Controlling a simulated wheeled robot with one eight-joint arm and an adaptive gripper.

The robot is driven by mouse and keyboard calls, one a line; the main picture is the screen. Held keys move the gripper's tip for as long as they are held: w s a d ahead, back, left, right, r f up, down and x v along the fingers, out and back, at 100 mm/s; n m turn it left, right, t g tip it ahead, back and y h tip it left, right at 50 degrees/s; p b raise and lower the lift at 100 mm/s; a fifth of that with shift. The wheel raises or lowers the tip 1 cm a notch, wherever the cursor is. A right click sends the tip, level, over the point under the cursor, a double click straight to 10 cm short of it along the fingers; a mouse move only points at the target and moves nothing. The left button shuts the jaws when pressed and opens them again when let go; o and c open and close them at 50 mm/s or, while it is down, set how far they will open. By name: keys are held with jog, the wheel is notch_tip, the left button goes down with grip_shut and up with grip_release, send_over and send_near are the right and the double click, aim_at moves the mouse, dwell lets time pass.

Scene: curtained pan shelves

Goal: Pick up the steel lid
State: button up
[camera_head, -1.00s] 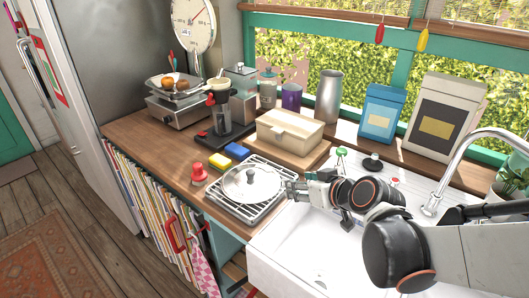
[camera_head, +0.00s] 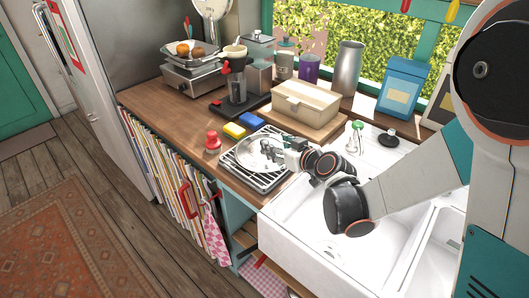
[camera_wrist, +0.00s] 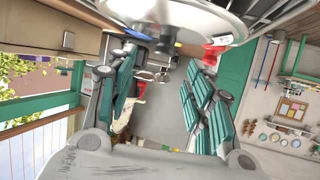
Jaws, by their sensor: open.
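The steel lid (camera_head: 248,152) is round and shiny, and lies on the wire rack at the counter's edge beside the sink. My gripper (camera_head: 270,149) reaches in from the right, low over the lid's right part, and hides some of it, including its knob. In the wrist view the lid (camera_wrist: 205,14) fills the top edge, with its dark knob (camera_wrist: 165,46) hanging into view near the space between my teal fingers. The fingers are apart with nothing held between them. I cannot tell whether they touch the knob.
The wire rack (camera_head: 268,184) lies under the lid. A yellow sponge (camera_head: 234,131), a blue sponge (camera_head: 251,121) and a red object (camera_head: 212,142) stand close to its left. A beige box (camera_head: 304,103) is behind it. The white sink (camera_head: 290,225) is right of it.

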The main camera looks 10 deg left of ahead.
jog(key=shift+a+b+x, duration=0.2)
jog(key=shift+b+x, duration=0.6)
jog(key=shift+x, duration=2.4)
jog(key=shift+s, duration=0.25)
grip_shut()
